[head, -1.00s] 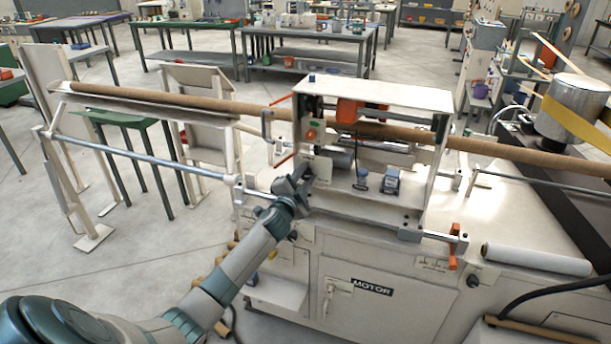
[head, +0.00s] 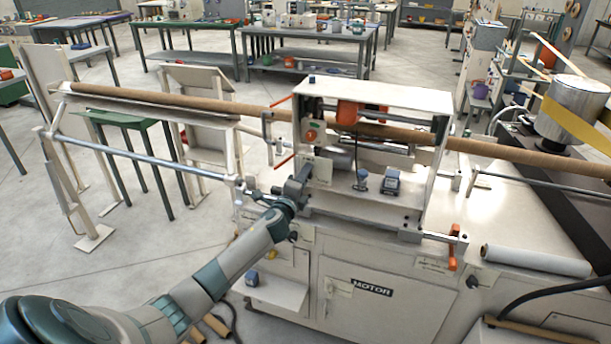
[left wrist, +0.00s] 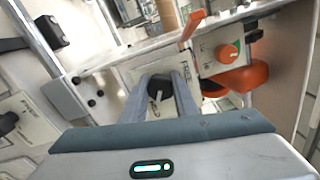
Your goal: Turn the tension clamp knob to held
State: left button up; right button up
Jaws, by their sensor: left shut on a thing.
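A black knob (left wrist: 159,88) sits on a pale labelled plate (left wrist: 138,72) of the winder and shows between my left fingers in the left wrist view. My left gripper (left wrist: 160,92) is shut on this knob, one finger on each side. In the head view my left gripper (head: 302,178) reaches the front left of the white machine housing and hides the knob. My right gripper is not in view.
An orange knob (left wrist: 228,53) on a separate panel lies close to the right finger, with a larger orange part (left wrist: 240,79) beside it. A long brown tube (head: 500,150) runs through the housing. A steel rod (head: 140,158) lies left of my arm.

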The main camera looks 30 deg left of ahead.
dwell(0.4)
pick_arm(q)
jog(key=o, duration=1.1)
jog(key=shift+c, duration=0.2)
jog(key=b+v, duration=0.3)
jog(key=v, duration=1.4)
jog(key=shift+s+d+b, duration=0.15)
jog(key=shift+b, duration=0.2)
